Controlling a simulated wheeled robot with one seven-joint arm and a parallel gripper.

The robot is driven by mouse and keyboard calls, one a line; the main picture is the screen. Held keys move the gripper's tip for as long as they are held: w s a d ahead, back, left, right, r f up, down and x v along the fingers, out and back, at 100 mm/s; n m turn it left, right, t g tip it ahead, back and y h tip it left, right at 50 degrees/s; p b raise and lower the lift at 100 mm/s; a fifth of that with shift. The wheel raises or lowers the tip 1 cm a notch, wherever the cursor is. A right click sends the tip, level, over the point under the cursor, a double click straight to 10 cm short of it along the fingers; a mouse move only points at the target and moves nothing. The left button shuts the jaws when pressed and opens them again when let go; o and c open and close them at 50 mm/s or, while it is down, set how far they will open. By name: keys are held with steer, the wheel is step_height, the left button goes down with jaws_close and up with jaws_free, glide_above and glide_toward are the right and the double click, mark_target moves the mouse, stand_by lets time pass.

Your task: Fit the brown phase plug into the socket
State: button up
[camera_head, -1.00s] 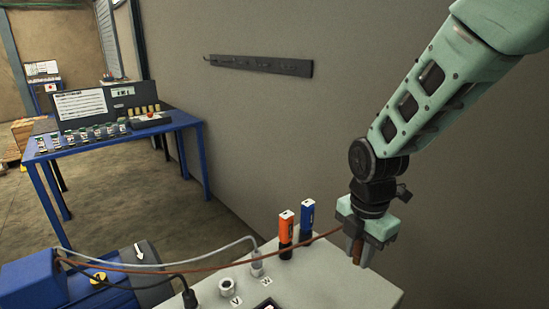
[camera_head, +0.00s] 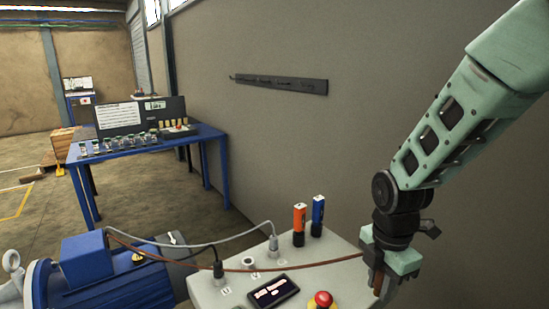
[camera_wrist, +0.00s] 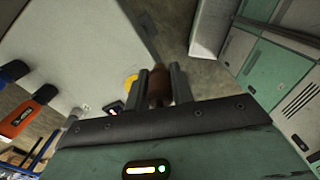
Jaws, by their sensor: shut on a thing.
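My gripper (camera_head: 380,284) is shut on the brown phase plug (camera_head: 378,283) at the right side of the pale control box (camera_head: 330,262). The plug also shows between my two fingers in the wrist view (camera_wrist: 159,86). Its brown cable (camera_head: 315,263) runs left across the box to the blue motor (camera_head: 85,270). An empty round socket (camera_head: 248,263) stands on the box top between a black plug (camera_head: 218,270) and a grey plug (camera_head: 273,243), both seated. My gripper is well to the right of this socket and apart from it. The plug's tip is mostly hidden.
An orange cylinder (camera_head: 299,225) and a blue cylinder (camera_head: 318,216) stand upright at the box's back edge. A dark display (camera_head: 272,290) and a red button (camera_head: 321,301) are on the box. The wall (camera_head: 350,150) rises behind. A blue table (camera_head: 150,147) stands farther back.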

steer(key=shift+d+f+m, duration=0.1)
steer(key=shift+f+m, duration=0.25)
steer(key=shift+m, duration=0.15)
steer(key=d+f+m, duration=1.1)
steer(key=f+m, duration=0.5)
steer(key=m, duration=0.5)
steer(key=shift+w+d, duration=0.2)
steer(key=shift+w, duration=0.25)
